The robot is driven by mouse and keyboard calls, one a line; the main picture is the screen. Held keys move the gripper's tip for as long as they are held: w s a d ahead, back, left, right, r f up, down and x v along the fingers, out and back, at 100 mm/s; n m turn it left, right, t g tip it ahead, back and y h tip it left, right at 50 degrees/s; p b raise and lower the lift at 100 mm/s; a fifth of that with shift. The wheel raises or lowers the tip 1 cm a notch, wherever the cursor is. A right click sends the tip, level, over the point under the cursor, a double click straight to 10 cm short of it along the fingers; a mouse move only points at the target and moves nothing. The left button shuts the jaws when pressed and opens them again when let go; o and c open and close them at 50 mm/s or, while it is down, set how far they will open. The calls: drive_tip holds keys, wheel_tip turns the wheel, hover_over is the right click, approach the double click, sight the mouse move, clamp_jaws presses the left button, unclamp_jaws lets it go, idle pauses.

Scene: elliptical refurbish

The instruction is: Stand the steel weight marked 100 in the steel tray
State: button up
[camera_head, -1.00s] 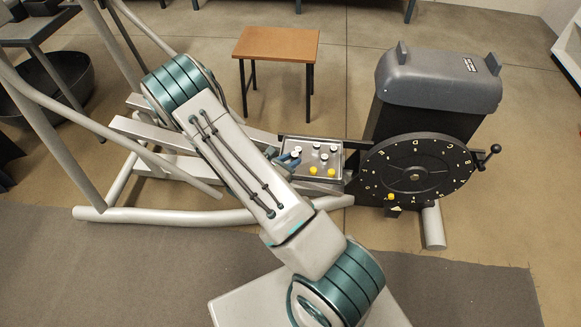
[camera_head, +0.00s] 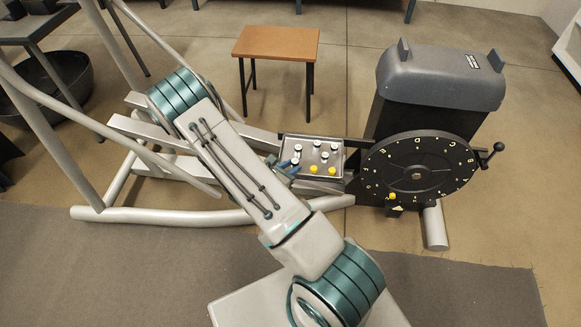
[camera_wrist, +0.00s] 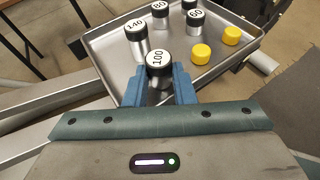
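The steel weight marked 100 (camera_wrist: 158,61) has a black cap with a white top and is upright at the near edge of the tray in the wrist view. My gripper (camera_wrist: 158,88) has one blue finger on each side of its body, and the fingers appear shut on it. Its base is hidden, so I cannot tell whether it touches the tray floor. The steel tray (camera_wrist: 104,45) also shows in the head view (camera_head: 312,178), with my gripper (camera_head: 284,166) at its left side.
In the tray stand a weight marked 140 (camera_wrist: 136,40) just beyond the 100, one marked 80 (camera_wrist: 160,13), another marked weight (camera_wrist: 194,20) and yellow-capped pieces (camera_wrist: 201,53). A black lettered dial (camera_head: 416,170) is right of the tray. A wooden stool (camera_head: 276,43) stands behind.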

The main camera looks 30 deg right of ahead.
drive_tip(key=o, duration=0.4)
drive_tip(key=shift+s, duration=0.1)
drive_tip(key=shift+f, duration=0.1)
